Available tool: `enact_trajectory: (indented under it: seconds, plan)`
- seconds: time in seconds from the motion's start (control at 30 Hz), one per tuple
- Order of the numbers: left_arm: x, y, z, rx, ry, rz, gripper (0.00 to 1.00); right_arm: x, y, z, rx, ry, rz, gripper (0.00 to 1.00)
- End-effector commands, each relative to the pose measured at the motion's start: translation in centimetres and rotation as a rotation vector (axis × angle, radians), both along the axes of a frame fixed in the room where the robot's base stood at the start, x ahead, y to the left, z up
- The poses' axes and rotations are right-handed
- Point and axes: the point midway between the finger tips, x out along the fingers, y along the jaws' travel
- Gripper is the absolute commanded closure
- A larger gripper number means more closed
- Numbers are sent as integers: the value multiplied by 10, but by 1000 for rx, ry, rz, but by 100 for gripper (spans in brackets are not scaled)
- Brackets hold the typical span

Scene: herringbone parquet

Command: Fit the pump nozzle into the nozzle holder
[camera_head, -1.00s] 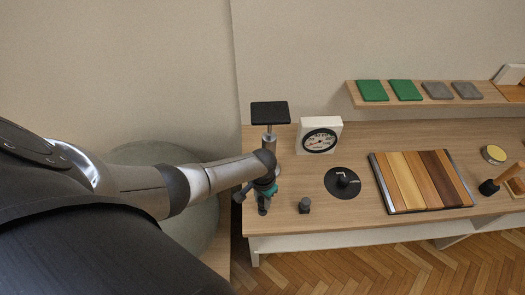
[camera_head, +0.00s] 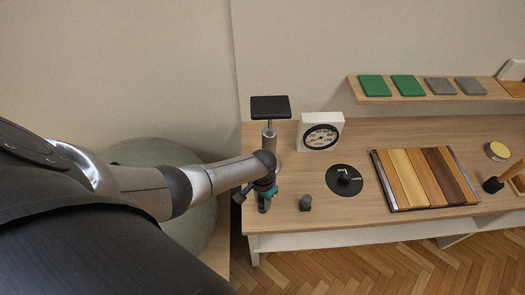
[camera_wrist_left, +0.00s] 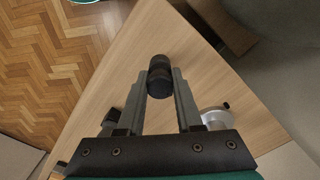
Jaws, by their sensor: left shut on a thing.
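My left gripper (camera_head: 264,205) is low over the left front of the desk, in front of the T-shaped stand. In the left wrist view its two fingers (camera_wrist_left: 160,84) are shut on a dark ribbed cylinder (camera_wrist_left: 160,72), which looks like the pump nozzle. The stand, likely the pump, has a flat black top (camera_head: 270,106) and a silver shaft. A small dark upright piece (camera_head: 305,203) stands on the desk just right of the gripper, apart from it. It may be the nozzle holder; I cannot tell for sure. My right gripper is not in view.
A white dial gauge (camera_head: 321,132) stands behind on the desk. The desk's front edge is close to the gripper. A shelf with green and grey tiles hangs at back right.

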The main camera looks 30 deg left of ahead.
Motion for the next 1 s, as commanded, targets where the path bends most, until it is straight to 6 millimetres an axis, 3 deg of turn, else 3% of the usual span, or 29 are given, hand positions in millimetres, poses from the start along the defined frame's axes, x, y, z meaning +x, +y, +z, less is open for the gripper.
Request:
enact_trajectory:
  seconds: [0.17, 0.2, 0.5, 0.8, 1.0]
  plan:
    - [0, 0, -5, 0, -1, 0, 100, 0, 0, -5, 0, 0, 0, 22]
    - [0, 0, -5, 0, -1, 0, 62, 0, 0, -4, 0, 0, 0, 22]
    - [0, 0, -4, 0, 0, 0, 31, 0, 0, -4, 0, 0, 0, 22]
    - [0, 0, -1, 1, 0, 0, 31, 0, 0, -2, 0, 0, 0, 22]
    - [0, 0, 22, 0, -1, 0, 31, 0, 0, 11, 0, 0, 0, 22]
